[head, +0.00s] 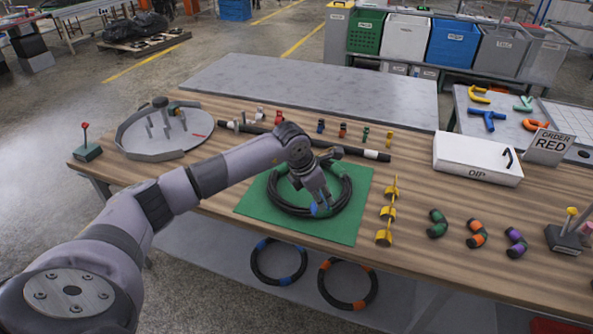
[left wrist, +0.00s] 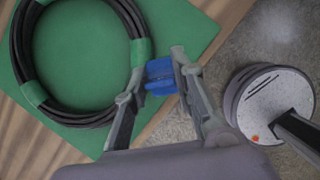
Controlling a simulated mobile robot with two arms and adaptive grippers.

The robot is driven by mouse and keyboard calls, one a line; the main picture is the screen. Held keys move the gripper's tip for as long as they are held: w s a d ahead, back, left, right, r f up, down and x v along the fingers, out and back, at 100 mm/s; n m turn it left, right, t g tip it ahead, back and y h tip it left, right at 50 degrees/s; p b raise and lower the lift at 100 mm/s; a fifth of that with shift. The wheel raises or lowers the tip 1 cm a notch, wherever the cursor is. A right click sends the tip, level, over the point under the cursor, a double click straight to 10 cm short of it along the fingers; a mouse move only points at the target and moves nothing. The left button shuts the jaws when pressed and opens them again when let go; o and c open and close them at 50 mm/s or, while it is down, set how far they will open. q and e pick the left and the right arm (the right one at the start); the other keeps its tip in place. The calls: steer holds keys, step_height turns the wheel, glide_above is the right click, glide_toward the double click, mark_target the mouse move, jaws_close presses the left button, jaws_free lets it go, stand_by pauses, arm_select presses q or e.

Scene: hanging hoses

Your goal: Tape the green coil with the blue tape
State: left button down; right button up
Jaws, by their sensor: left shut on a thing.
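The green coil (head: 271,193), a ring of black hose with green bands, lies on a green mat (head: 255,208) on the table. It also shows in the left wrist view (left wrist: 22,62), where two green bands are visible. My left gripper (head: 322,208) is at the coil's near right side, pointing down. In the left wrist view its fingers (left wrist: 160,76) are shut on the blue tape (left wrist: 159,76), a small blue piece beside the coil's edge near a green band. I cannot tell whether the tape touches the hose. My right gripper is not in view.
Yellow holders (head: 388,212) stand right of the mat. Short curved hoses (head: 437,224) lie farther right. A DIP box (head: 477,158) and an ORDER RED sign (head: 549,147) are behind. A long black hose (head: 345,150) lies behind the coil. A round grey tray (head: 140,150) is at the left.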

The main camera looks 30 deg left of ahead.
arm_select(q)
steer(key=a+n+y+p, duration=0.2)
steer(key=a+n+y, duration=0.1)
steer(key=a+n, duration=0.5)
steer(key=shift+w+r, duration=0.35)
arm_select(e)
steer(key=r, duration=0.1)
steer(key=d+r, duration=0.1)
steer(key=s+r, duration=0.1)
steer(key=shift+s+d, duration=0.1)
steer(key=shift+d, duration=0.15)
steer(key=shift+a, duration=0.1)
arm_select(q)
steer(key=shift+f+b, duration=0.6)
steer(key=shift+b, duration=0.05)
steer(key=shift+f+b, duration=1)
steer(key=shift+f, duration=0.3)
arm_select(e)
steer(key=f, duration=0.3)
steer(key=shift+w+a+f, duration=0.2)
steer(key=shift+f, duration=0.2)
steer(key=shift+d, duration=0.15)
